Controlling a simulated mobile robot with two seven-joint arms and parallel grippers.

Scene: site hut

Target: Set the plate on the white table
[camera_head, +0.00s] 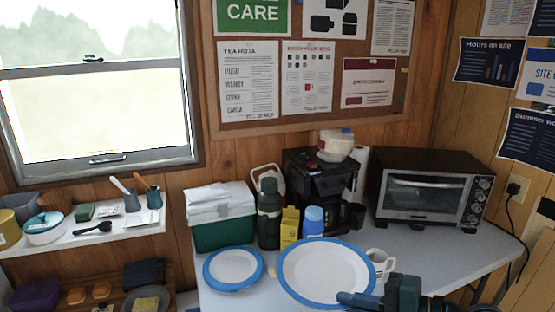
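A large white plate with a blue rim (324,270) is in the front middle of the head view, overlapping the white table (420,243). My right gripper (347,298) comes in from the lower right, its dark blue fingers at the plate's near right rim. It appears shut on that rim, with the plate looking raised above the table; the gap below is hidden. A second, smaller-looking blue-rimmed plate (233,267) lies on the table to the left. My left gripper is not in view.
A white mug (379,262) stands just behind the held plate's right side. Behind are a blue-capped bottle (313,222), yellow carton (289,228), dark flask (269,214), green cooler (222,232), coffee maker (318,178) and toaster oven (425,190). Bare tabletop shows at right.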

